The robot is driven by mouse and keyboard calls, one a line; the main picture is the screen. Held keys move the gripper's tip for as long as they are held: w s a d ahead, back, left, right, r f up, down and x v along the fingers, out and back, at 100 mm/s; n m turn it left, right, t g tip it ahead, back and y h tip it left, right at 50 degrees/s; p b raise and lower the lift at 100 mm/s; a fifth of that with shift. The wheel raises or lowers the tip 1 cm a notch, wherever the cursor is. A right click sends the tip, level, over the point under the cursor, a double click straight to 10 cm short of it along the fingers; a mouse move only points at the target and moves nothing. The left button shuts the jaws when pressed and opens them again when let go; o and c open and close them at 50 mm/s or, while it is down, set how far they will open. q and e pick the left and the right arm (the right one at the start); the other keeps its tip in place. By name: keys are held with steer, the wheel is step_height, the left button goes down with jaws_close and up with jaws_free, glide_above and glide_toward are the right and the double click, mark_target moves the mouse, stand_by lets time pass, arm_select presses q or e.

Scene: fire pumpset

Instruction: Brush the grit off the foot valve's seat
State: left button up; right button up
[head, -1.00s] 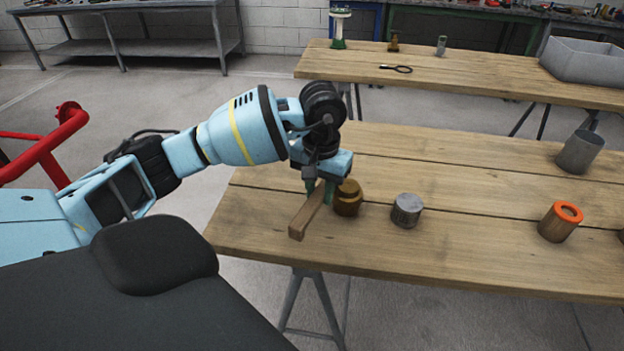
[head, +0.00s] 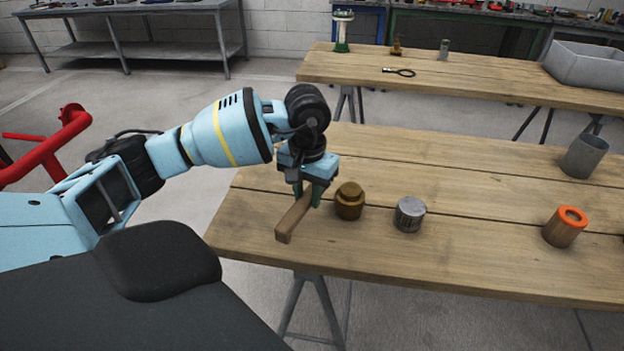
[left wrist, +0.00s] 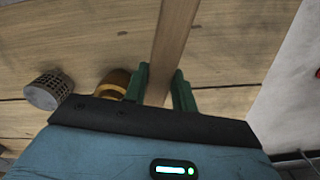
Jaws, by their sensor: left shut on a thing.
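My left gripper (head: 309,192) is shut on a wooden bar, perhaps the brush handle (head: 292,222), low over the near-left part of the bench. The bar slants toward the front edge; no bristles show. In the left wrist view the bar (left wrist: 172,40) runs between the green fingers (left wrist: 160,88). A round stepped brass piece (head: 350,201), perhaps the foot valve body, stands upright just right of the gripper, with a gap between them. It is partly hidden by the gripper in the left wrist view (left wrist: 112,84). Its seat and any grit cannot be made out. My right gripper is out of view.
A grey perforated cylinder (head: 410,214) stands right of the brass piece. An orange-topped cylinder (head: 565,227) and a grey metal cup (head: 584,156) stand farther right. The bench's (head: 470,190) middle is clear. A back table (head: 480,83) holds a magnifier-like tool (head: 399,72) and a grey bin (head: 590,66).

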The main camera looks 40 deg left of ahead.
arm_select(q)
steer(key=shift+s+a+f+b, duration=0.15)
steer(key=shift+s+a, duration=0.2)
steer(key=shift+a, duration=0.25)
steer(key=shift+s+a+f+b, duration=0.15)
steer(key=shift+s+a, duration=0.2)
steer(key=shift+a, duration=0.2)
steer(key=shift+r, duration=0.1)
steer(key=shift+d, duration=0.1)
steer(key=shift+w+d, duration=0.75)
steer(key=shift+d, duration=0.35)
